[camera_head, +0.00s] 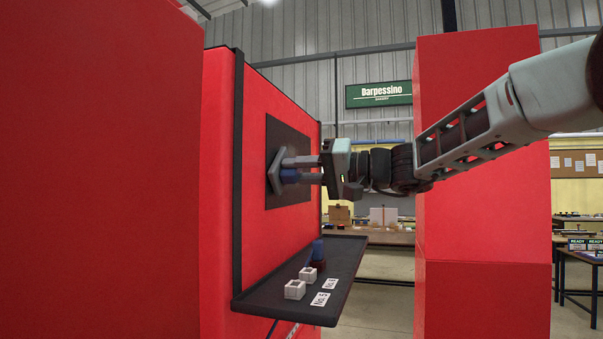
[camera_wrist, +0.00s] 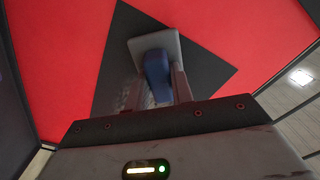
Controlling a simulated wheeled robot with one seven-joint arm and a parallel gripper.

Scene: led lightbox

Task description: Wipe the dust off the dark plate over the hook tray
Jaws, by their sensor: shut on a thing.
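The dark plate (camera_head: 290,135) is a square panel on the red wall, above the hook tray (camera_head: 258,300). In the wrist view the plate (camera_wrist: 116,45) appears turned like a diamond. My gripper (camera_head: 300,168) is shut on the blue handle of a wiper with a grey pad (camera_head: 274,172). The pad faces the plate and looks against or very near it; exact contact is unclear. In the wrist view the blue handle (camera_wrist: 157,72) sits between my fingers. A paler, speckled patch (camera_wrist: 147,97), perhaps dust, shows on the plate there. The pad hides part of the plate.
The tray holds two white square blocks (camera_head: 294,289), a blue piece on a dark base (camera_head: 318,250) and white labels (camera_head: 320,299). A dark vertical edge strip (camera_head: 238,170) runs left of the plate. A red column (camera_head: 480,210) stands behind my arm. Tables stand farther back.

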